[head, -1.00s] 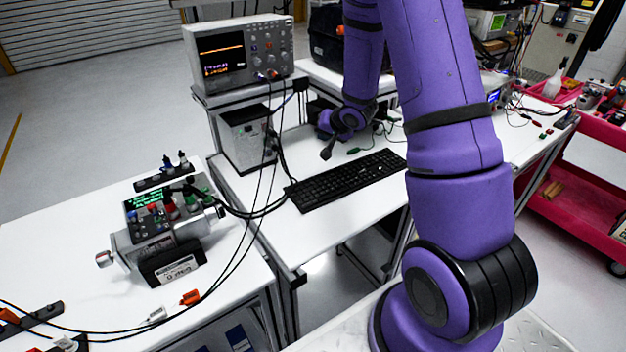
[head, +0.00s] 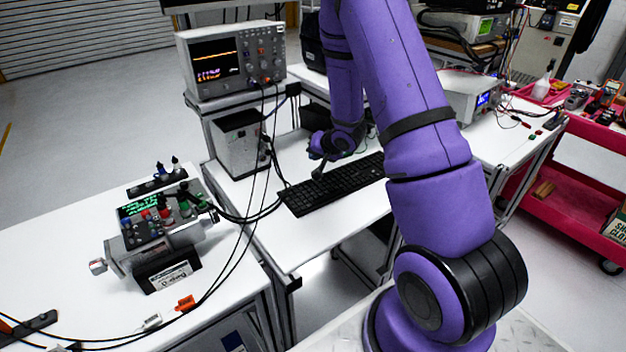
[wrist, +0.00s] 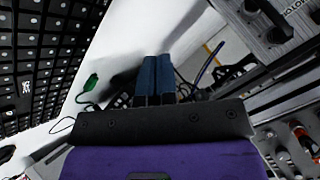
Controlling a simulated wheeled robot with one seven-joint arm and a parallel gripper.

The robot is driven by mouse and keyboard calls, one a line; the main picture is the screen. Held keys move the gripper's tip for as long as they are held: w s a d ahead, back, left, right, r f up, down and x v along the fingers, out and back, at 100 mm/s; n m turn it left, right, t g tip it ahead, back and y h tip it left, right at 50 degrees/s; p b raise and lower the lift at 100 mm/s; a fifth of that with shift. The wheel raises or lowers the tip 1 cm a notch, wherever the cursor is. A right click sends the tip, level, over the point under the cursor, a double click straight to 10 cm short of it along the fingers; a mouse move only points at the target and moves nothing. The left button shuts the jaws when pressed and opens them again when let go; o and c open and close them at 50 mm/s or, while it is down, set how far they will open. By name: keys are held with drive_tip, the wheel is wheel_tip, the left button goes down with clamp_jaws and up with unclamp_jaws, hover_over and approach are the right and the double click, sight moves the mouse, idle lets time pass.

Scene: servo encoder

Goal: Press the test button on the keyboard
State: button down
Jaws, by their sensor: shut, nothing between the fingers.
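The black keyboard (head: 303,198) lies on the white middle table in the head view. It also fills the left side of the wrist view (wrist: 40,60). One key there carries a brighter white mark (wrist: 26,88); I cannot tell whether it is the test button. My gripper (head: 317,174) points down at the keyboard's far edge, left of its middle; I cannot tell if it touches. In the wrist view, its two blue-grey fingers (wrist: 155,82) are together and empty, to the right of the keys. My arm hides part of the keyboard's right end.
An oscilloscope (head: 230,60) stands behind the keyboard, above a grey box (head: 238,143). Black cables (head: 262,165) hang left of the keyboard. A device with knobs (head: 155,235) is on the left table. A green clip (wrist: 91,82) lies near the keyboard.

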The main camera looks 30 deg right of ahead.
drive_tip(key=shift+f, duration=2.8)
drive_tip(key=shift+f, duration=0.4)
drive_tip(key=shift+f, duration=0.35)
idle(0.5)
drive_tip(key=shift+r, duration=0.8)
drive_tip(key=shift+r, duration=2.5)
